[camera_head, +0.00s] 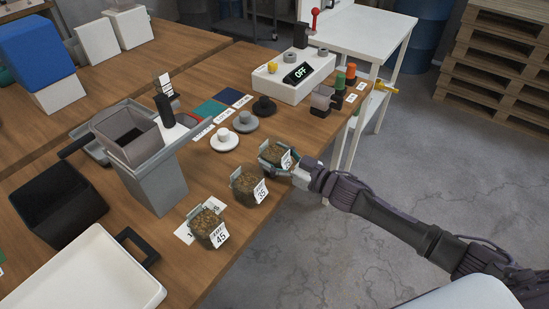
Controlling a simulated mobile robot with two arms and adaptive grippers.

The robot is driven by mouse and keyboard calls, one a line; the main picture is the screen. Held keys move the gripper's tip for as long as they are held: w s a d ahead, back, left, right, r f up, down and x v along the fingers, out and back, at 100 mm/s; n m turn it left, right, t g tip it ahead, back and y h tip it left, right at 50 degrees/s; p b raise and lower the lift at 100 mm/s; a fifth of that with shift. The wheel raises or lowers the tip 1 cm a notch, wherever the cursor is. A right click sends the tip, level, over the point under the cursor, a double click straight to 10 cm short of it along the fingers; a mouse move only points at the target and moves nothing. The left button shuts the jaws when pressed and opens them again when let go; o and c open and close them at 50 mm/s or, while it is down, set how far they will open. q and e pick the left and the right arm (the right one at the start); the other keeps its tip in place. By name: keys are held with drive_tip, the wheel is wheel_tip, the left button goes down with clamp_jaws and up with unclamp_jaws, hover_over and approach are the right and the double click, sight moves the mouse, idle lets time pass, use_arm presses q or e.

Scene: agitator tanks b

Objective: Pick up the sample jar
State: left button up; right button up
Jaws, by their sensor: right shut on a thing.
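Several sample jars with brown contents and white number tags stand along the table's near right edge. The nearest jar (207,229) is tagged 45, and the middle jar (246,186) has a tag that looks like 35. The farthest jar (272,153) has a tag too small to read surely. My right gripper (277,163) comes in from the right and is shut on this farthest jar. The fingers partly cover it, and I cannot tell whether it touches the table. My left gripper is not in view.
A grey bin (155,179) and a white tray (76,275) are left of the jars. Small round knobbed pieces (245,121) stand just behind the held jar. A white control box (294,77) reading OFF is at the far end. Open floor is on the right.

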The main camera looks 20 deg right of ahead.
sight(286, 150)
drive_tip(key=shift+c, duration=0.4)
drive_tip(key=shift+r, duration=0.25)
drive_tip(key=shift+r, duration=1.7)
drive_tip(key=shift+d+r, duration=0.15)
drive_tip(key=shift+r, duration=0.05)
drive_tip(key=s+d+r, duration=0.6)
drive_tip(key=s+d, duration=0.1)
drive_tip(key=d, duration=0.1)
drive_tip(key=shift+s+d+r+b, duration=0.2)
drive_tip(key=shift+s+r+b, duration=0.15)
drive_tip(key=shift+b, duration=0.1)
